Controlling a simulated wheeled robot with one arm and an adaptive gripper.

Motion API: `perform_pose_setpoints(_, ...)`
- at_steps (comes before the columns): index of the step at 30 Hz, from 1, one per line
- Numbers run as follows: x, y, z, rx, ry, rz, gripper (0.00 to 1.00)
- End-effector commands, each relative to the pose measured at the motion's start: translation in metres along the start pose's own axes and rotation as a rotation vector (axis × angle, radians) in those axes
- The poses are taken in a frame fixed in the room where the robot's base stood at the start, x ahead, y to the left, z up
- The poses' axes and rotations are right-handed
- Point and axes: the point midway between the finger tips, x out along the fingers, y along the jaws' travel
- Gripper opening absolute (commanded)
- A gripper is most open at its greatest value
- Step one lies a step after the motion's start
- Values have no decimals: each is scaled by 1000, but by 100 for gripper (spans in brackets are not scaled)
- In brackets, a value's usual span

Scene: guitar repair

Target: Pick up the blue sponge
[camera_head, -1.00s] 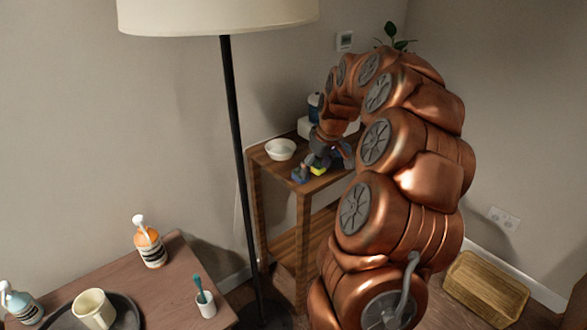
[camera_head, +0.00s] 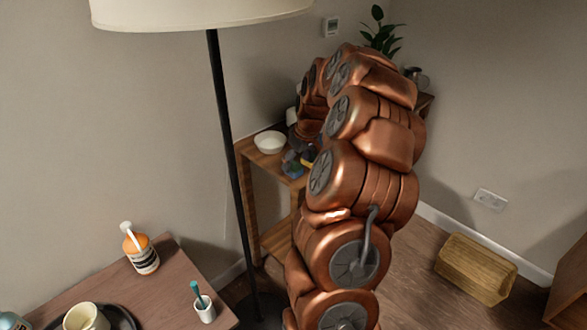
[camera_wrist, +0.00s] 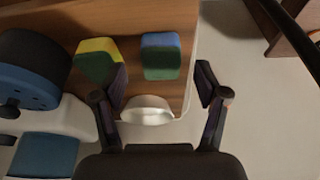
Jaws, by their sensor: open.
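The blue sponge (camera_wrist: 160,42), with a green side facing the camera, lies on the wooden shelf top near its edge in the wrist view. In the head view the blue sponge (camera_head: 291,169) is small and partly hidden beside my gripper (camera_head: 302,152). In the wrist view my gripper (camera_wrist: 163,78) is open and empty, its two fingers apart to the left and right of the sponge's line. The sponge shows beyond the fingertips, between them in the picture; contact cannot be told.
A yellow and green sponge (camera_wrist: 96,58) lies close by, near the left finger. A white bowl (camera_head: 270,142) stands on the shelf unit (camera_head: 246,150). A dark blue round container (camera_wrist: 30,75) is at the left. The floor lamp pole (camera_head: 225,120) stands left of the shelf.

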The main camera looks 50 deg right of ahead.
Motion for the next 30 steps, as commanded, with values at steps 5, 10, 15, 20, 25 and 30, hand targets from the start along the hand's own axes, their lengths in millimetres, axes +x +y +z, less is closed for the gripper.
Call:
perform_pose_setpoints(5,21,-1,0,-1,-3,-3,73)
perform_pose_setpoints(10,23,-1,-1,-2,0,-1,73)
perform_pose_setpoints(15,23,-2,-1,-3,-1,-2,62)
perform_pose_setpoints(20,23,-2,-1,-3,-1,-2,46)
perform_pose_setpoints(25,23,-2,-1,-3,-1,-2,34)
perform_pose_setpoints(30,23,-2,-1,-3,-1,-2,34)
